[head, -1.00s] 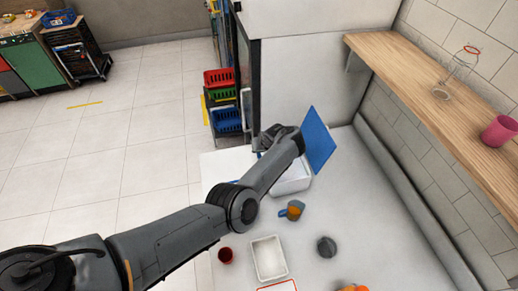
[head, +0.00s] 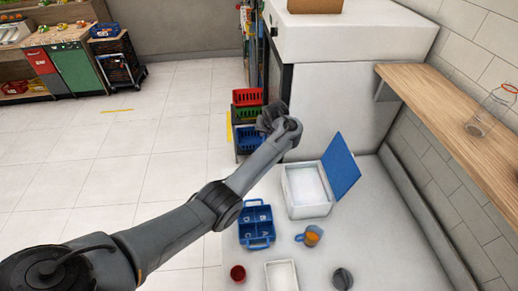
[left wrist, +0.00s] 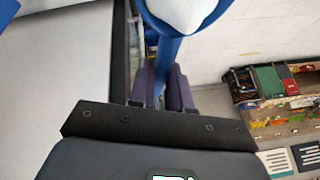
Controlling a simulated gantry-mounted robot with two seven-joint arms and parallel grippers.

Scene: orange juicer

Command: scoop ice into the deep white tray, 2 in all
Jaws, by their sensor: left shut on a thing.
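My left gripper (head: 270,117) is raised beyond the table's left side, left of the white appliance. In the left wrist view it (left wrist: 163,90) is shut on the handle of a blue scoop (left wrist: 167,50), whose bowl holds white ice (left wrist: 187,12). The scoop does not show clearly in the head view. A white box (head: 309,208) with a blue lid (head: 342,165) standing open is on the table, with pale contents inside. A white tray (head: 268,278) is at the bottom edge of the head view, partly cut off. My right gripper is not in view.
On the table are a blue lettered organizer (head: 257,227), an orange-filled jug (head: 311,236), a red cup (head: 237,273) and a dark round object (head: 342,278). The white appliance (head: 345,40) stands behind. A wooden shelf (head: 440,100) runs along the right wall.

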